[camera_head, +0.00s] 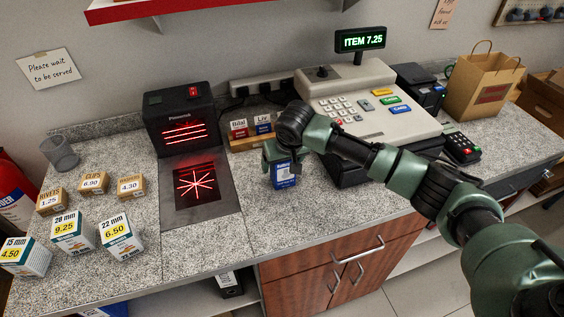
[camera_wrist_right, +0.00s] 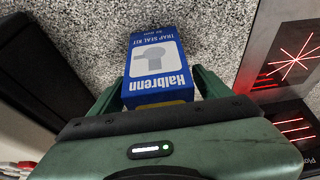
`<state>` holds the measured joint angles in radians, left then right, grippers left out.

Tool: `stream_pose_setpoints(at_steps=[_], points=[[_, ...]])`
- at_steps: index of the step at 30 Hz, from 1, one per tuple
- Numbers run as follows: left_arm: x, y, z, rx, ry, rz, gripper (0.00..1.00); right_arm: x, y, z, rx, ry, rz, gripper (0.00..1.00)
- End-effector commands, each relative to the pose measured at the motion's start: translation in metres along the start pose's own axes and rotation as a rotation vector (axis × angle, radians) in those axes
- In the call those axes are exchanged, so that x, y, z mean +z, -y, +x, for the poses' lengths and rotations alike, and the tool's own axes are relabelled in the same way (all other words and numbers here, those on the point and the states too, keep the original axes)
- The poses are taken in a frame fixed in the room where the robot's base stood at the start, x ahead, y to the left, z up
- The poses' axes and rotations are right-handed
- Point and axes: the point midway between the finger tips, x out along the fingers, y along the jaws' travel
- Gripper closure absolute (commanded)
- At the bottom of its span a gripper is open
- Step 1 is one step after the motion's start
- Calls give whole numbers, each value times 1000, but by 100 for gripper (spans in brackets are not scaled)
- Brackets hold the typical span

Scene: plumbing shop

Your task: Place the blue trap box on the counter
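The blue trap box (camera_head: 284,174), blue and white, is at my right gripper (camera_head: 281,158), over the counter (camera_head: 270,222) between the scanner and the cash register. In the right wrist view the box (camera_wrist_right: 157,62) reads "Halbrenn Trap Seal Kit". My left gripper is not in view.
The scanner (camera_head: 180,120) with its lit red plate (camera_head: 196,190) is left of the box. Several small boxes (camera_head: 72,232) stand at left. The counter's front middle is clear.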

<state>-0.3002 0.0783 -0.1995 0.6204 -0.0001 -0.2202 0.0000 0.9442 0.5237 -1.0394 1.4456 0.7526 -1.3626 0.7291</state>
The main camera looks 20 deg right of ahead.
Motion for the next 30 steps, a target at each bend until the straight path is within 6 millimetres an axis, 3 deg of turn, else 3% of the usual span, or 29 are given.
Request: stream_pose_setpoints(at_steps=[7, 15, 21, 30], points=[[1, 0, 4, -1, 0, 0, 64, -1, 0, -18, -2, -2, -1, 22], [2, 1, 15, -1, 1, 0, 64, -2, 0, -76, -2, -4, -1, 22], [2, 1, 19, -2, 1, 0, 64, -2, 0, -109, -1, -2, 1, 22], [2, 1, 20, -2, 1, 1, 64, -1, 0, -123, 0, 1, 1, 22]])
